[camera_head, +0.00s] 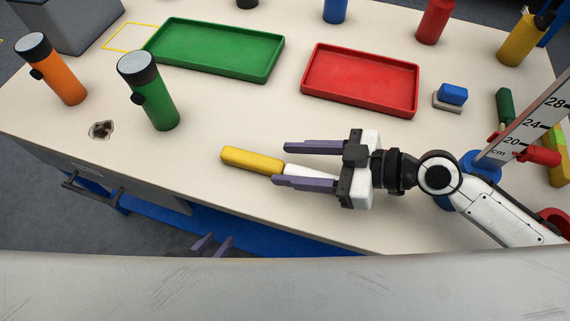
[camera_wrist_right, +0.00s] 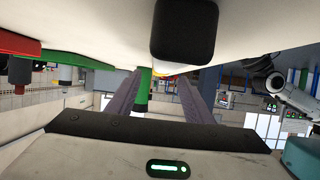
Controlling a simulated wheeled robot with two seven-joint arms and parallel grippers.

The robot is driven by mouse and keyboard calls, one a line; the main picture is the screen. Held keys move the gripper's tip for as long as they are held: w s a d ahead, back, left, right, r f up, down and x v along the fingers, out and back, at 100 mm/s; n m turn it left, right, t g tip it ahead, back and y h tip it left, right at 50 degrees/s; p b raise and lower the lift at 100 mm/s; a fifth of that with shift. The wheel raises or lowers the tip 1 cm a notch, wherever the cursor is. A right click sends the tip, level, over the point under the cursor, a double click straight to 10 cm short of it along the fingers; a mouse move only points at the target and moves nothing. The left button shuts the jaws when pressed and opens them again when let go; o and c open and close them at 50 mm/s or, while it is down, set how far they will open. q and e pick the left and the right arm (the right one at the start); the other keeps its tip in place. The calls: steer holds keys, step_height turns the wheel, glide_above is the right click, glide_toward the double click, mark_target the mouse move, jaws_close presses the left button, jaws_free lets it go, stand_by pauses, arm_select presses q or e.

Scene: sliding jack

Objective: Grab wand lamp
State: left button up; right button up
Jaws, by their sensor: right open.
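The wand lamp, a stick with a yellow end (camera_head: 250,160) and a white part, lies on the table near its front edge. My right gripper (camera_head: 280,165) comes in from the right with its purple fingers spread. The white part shows between the fingers, with the yellow end sticking out left past the tips. I cannot tell how high the fingers are above the table. In the right wrist view the fingers (camera_wrist_right: 158,85) are apart, with a small yellow patch near them. My left gripper (camera_head: 212,245) shows only its purple tips below the table's front edge; the rest is hidden.
A green tray (camera_head: 215,72) and a red tray (camera_head: 312,92) lie behind. A green flashlight (camera_head: 160,107) and an orange flashlight (camera_head: 66,84) stand at left, near a dark hole (camera_head: 101,130). A ruler (camera_head: 535,120) and a blue-and-grey block (camera_head: 452,95) are at right.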

mark_target(277, 164)
steer(key=p+x, duration=0.1)
steer(key=x, duration=0.3)
steer(key=shift+s+f, duration=0.1)
steer(key=shift+a+f, duration=0.25)
arm_select(q)
steer(key=shift+w+a+r, duration=0.3)
steer(key=shift+a+r, duration=0.1)
